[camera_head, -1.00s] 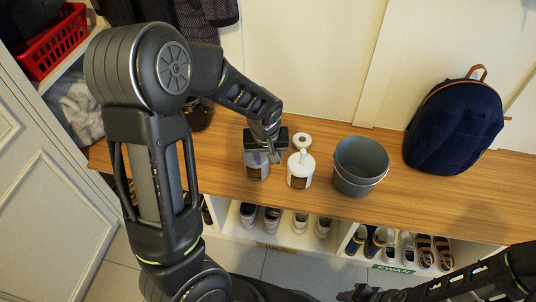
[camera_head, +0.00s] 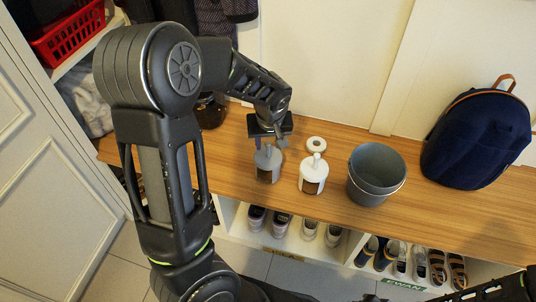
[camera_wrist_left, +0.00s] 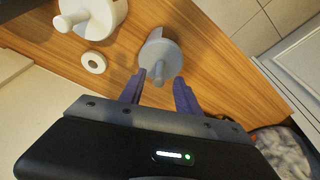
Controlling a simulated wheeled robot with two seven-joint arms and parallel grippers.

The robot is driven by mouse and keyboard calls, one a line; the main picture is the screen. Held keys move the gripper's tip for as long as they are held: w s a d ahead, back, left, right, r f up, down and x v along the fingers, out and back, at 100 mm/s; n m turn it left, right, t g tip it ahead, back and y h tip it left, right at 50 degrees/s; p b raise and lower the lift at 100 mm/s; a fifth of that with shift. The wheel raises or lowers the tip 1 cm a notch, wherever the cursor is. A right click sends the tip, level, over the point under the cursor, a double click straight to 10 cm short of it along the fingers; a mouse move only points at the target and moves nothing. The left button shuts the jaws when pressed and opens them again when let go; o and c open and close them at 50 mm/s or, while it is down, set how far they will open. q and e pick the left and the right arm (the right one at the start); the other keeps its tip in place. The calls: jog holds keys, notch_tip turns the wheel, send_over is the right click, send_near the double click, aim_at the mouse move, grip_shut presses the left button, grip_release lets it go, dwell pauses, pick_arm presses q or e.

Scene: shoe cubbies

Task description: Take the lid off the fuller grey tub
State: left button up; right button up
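A grey tub (camera_head: 268,172) with a grey lid and upright knob stands on the wooden bench top; a brown window shows on its front. In the left wrist view its round lid (camera_wrist_left: 168,54) and knob show just beyond my fingertips. A white tub (camera_head: 311,180) with a white knobbed lid stands to its right, also with a brown window. My left gripper (camera_head: 274,141) is just behind and above the grey tub. In the left wrist view its purple fingers (camera_wrist_left: 159,90) are apart with nothing between them. My right gripper is mostly cut off at the bottom edge.
A white ring (camera_head: 316,144) lies behind the white tub. A grey bucket (camera_head: 376,174) stands to the right, then a navy backpack (camera_head: 478,140). A dark pot (camera_head: 210,112) is partly hidden behind my left arm. Shoes fill cubbies below the bench.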

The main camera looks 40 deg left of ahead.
aim_at(268, 145)
pick_arm(q)
jog(key=b+x, duration=0.1)
jog(key=x, duration=0.4)
jog(key=shift+w+f, duration=0.1)
dwell(0.6)
grip_shut()
dwell(0.4)
